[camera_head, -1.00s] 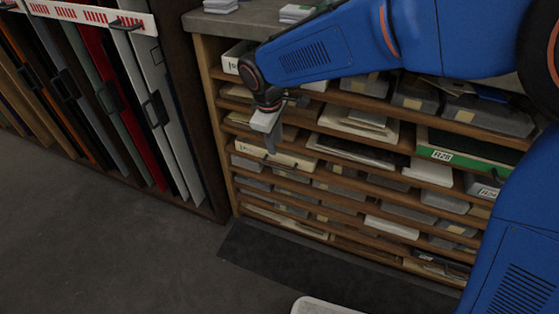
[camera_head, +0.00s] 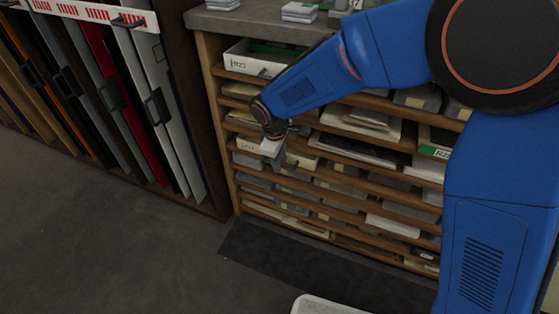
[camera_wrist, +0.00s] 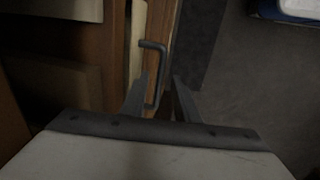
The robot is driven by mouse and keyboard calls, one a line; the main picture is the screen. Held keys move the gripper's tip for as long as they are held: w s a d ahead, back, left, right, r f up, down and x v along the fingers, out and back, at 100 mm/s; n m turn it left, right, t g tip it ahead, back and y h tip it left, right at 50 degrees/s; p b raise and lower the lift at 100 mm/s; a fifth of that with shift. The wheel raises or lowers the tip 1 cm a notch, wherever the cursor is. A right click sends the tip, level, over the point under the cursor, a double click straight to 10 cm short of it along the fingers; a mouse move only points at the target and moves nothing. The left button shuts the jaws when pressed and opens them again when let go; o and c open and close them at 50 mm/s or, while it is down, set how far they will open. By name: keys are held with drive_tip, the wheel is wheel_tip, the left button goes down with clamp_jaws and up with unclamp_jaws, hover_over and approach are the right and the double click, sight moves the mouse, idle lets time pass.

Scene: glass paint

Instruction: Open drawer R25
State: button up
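My gripper (camera_head: 273,150) is in front of the left column of the shelf unit, close to a cream drawer (camera_head: 249,144). That drawer's label is too small to read surely, so I cannot confirm it is R25. In the wrist view, my gripper (camera_wrist: 160,88) is open, its two fingers apart. A dark bracket handle (camera_wrist: 161,62) stands out from a pale drawer front (camera_wrist: 137,40) and reaches into the gap between the fingers. I cannot tell whether a finger touches it. My gripper hides part of the drawer front in the head view.
A white drawer (camera_head: 262,57), apparently labelled R22, is above. Portfolios in a rack (camera_head: 100,90) stand at the left.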

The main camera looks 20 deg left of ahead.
clamp_jaws()
drive_tip(key=shift+s, duration=0.15)
drive_tip(key=s+a, duration=0.2)
drive_tip(key=s, duration=2.3)
drive_tip(key=shift+s, duration=0.15)
unclamp_jaws()
drive_tip(key=shift+r, duration=0.1)
